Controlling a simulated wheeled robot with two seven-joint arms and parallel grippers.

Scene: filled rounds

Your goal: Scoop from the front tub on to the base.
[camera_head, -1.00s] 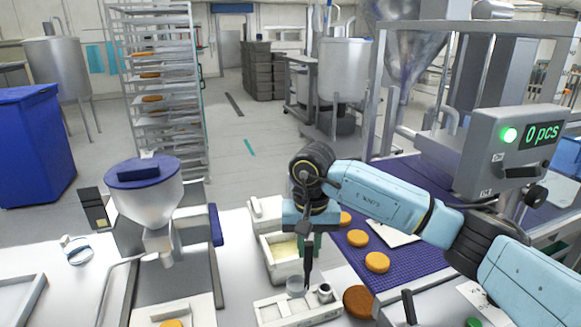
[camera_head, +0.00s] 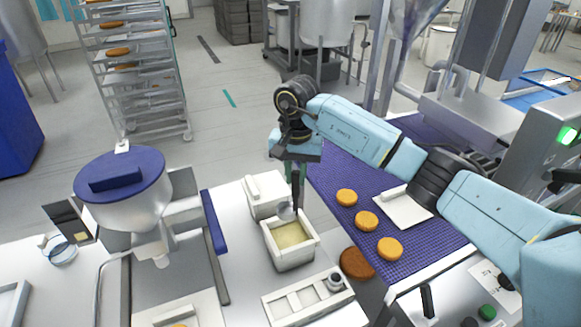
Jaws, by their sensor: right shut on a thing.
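The front tub (camera_head: 291,258) is an open white box with a pale yellow filling (camera_head: 291,234) inside. My right gripper (camera_head: 297,203) points down at the tub's back edge, shut on a small scoop. The scoop's grey round bowl (camera_head: 286,211) shows at the tub's back rim; whether it touches the rim or filling I cannot tell. Its handle is mostly hidden by the fingers. A brown round (camera_head: 357,263) lies right of the tub; several orange rounds (camera_head: 367,221) lie on the blue belt. Which round is the base I cannot tell. My left gripper is not in view.
A second white tub with a lid (camera_head: 264,193) stands behind the front tub. A white holder (camera_head: 308,297) with a small metal cup (camera_head: 335,282) stands in front. A hopper machine (camera_head: 122,195) stands left. A white plate (camera_head: 403,208) lies on the belt (camera_head: 330,172).

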